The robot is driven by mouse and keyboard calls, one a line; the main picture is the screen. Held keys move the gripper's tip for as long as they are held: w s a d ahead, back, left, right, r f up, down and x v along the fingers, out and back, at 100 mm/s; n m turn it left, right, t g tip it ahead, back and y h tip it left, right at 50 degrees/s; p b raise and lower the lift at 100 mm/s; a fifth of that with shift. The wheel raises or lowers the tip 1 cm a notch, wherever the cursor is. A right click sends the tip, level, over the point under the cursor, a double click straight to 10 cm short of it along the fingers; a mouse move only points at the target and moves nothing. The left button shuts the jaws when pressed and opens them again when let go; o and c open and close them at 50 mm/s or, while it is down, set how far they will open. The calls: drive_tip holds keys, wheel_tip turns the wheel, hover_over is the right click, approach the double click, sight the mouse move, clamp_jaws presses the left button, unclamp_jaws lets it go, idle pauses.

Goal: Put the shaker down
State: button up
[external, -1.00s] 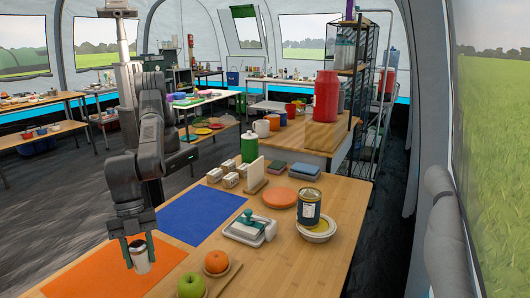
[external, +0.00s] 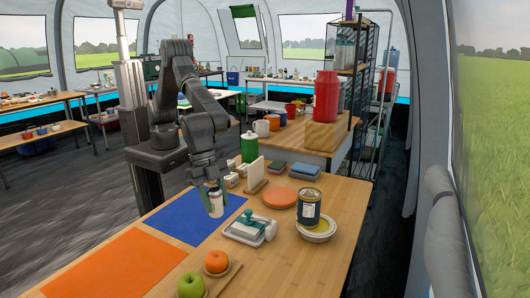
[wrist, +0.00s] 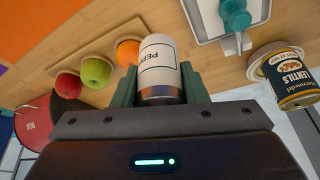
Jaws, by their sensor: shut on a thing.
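The shaker (external: 216,204) is a small white cylinder with a silvery end. In the wrist view the shaker (wrist: 158,65) shows lettering that starts "PEP". My gripper (external: 213,196) is shut on it and holds it upright over the right part of the blue mat (external: 180,220). I cannot tell for sure whether its base touches the mat. In the wrist view my gripper's green fingers (wrist: 160,88) stand on both sides of the shaker. The orange mat (external: 120,265) lies to the left, bare.
A grey-white tray with a teal-handled item (external: 247,227) stands just right of the blue mat. A lentils can (external: 309,207) stands on a yellowish dish. An orange (external: 216,262) and a green apple (external: 191,285) sit on a wooden board in front. A green canister (external: 249,148) stands behind.

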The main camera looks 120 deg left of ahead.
drive_tip(key=s+a+r+n+y+p, duration=0.1)
drive_tip(key=a+n, duration=0.1)
drive_tip(key=a, duration=0.8)
drive_tip(key=s+a+r+n+p, duration=0.1)
drive_tip(key=a, duration=1)
drive_tip(key=s+a+f+b, duration=0.1)
drive_tip(key=s+a, duration=0.4)
drive_tip(key=a, duration=0.3)
drive_tip(key=s+a+f+n+b, duration=0.1)
drive_tip(key=s+a+b, duration=0.1)
drive_tip(key=s+a, duration=0.3)
drive_tip(key=shift+a+n+t+y, duration=0.3)
drive_tip(key=shift+a+y, duration=0.1)
drive_tip(key=shift+a, duration=1.45)
drive_tip(key=shift+s, duration=0.1)
drive_tip(key=s+d+f+m+g+h+b, duration=0.1)
drive_tip(key=s+d+m+h+b, duration=0.3)
drive_tip(key=d, duration=0.9)
drive_tip(key=s+d+m+y+b, duration=0.15)
drive_tip(key=d+m, duration=0.35)
drive_tip(key=d, duration=0.9)
drive_tip(key=shift+h, duration=0.35)
wheel_tip(320, 180, down, 6)
drive_tip(key=shift+f+b, duration=0.1)
drive_tip(key=shift+b, duration=0.5)
drive_tip(key=shift+f+b, duration=0.5)
drive_tip(key=shift+f, duration=1.35)
